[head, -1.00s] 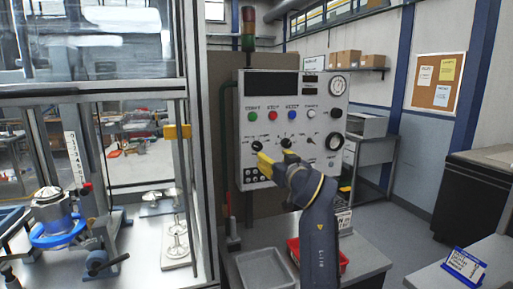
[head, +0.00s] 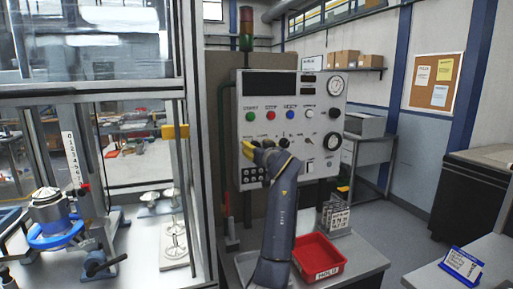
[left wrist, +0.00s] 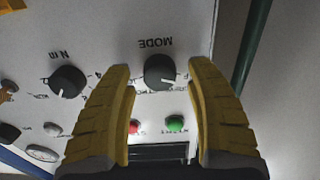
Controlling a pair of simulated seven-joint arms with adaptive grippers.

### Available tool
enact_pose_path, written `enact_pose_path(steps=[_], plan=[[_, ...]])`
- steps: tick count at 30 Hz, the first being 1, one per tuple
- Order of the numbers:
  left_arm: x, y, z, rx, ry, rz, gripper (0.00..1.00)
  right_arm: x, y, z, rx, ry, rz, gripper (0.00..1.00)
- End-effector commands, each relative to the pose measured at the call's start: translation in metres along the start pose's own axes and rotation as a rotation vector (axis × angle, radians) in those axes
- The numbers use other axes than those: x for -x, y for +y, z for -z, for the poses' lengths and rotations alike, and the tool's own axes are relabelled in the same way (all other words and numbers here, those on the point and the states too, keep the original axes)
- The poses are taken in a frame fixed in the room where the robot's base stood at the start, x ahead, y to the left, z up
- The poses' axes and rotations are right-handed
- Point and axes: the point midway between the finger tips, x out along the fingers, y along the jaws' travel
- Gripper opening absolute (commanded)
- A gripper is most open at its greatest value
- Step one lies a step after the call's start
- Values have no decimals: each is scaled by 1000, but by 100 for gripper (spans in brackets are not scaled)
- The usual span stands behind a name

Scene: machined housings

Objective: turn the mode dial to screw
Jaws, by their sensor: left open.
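The mode dial (left wrist: 160,71) is a round black knob with a pale pointer mark, under an upside-down MODE label in the left wrist view. The small position words around it are partly hidden and I cannot read them clearly. My left gripper (left wrist: 161,68) is open, with one yellow finger on each side of the dial. I cannot tell whether the fingertips touch it. In the head view my left gripper (head: 252,152) is at the lower left of the control panel (head: 330,106) and largely hides the dial. My right gripper is not in view.
An N m dial (left wrist: 67,81) sits beside the mode dial. Coloured buttons, including a green one (head: 250,117), run in a row above. A red bin (head: 318,257) stands on the bench below. A glass-walled cabinet frame (head: 200,150) is close on the left.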

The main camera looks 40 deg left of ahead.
Motion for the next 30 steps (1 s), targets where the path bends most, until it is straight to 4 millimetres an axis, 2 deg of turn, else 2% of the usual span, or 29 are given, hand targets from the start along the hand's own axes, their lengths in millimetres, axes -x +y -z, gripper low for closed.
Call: enact_pose_path(steps=[13, 27, 30], plan=[[-4, 0, 0, 1, 0, 0, 55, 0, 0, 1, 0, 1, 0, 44], [-4, 0, 0, 1, 0, 0, 1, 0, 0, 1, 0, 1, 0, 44], [-4, 0, 0, 1, 0, 0, 0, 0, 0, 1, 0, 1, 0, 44]])
